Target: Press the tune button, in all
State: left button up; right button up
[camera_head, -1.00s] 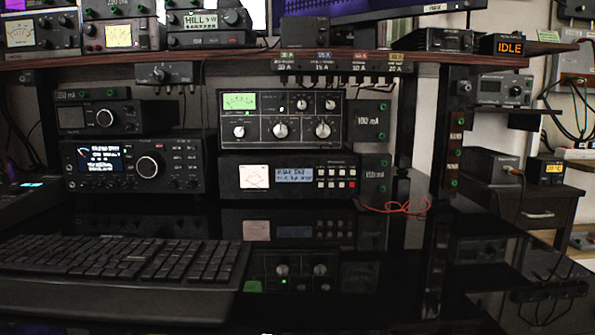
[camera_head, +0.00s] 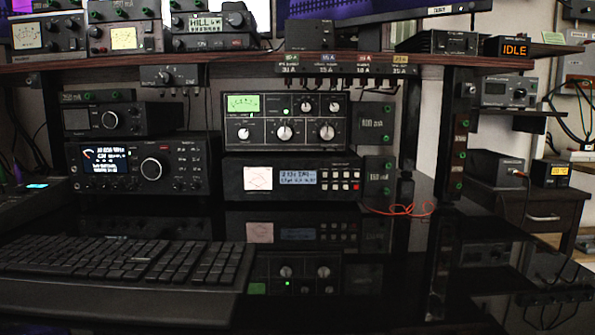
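A black unit (camera_head: 291,181) with a lit meter, a blue-white display and two rows of small buttons (camera_head: 345,181) stands at the back middle of the desk. One button at its lower right is red (camera_head: 355,187); the others are pale. The labels are too small to read, so I cannot tell which is the tune button. Neither of my grippers is in view.
A black keyboard (camera_head: 125,270) lies at the front left of the glossy black desk (camera_head: 330,310). A radio with a large knob (camera_head: 152,169) stands left of the units. A shelf (camera_head: 290,62) overhangs them. A red cable (camera_head: 400,209) lies to the right. The desk's front middle is clear.

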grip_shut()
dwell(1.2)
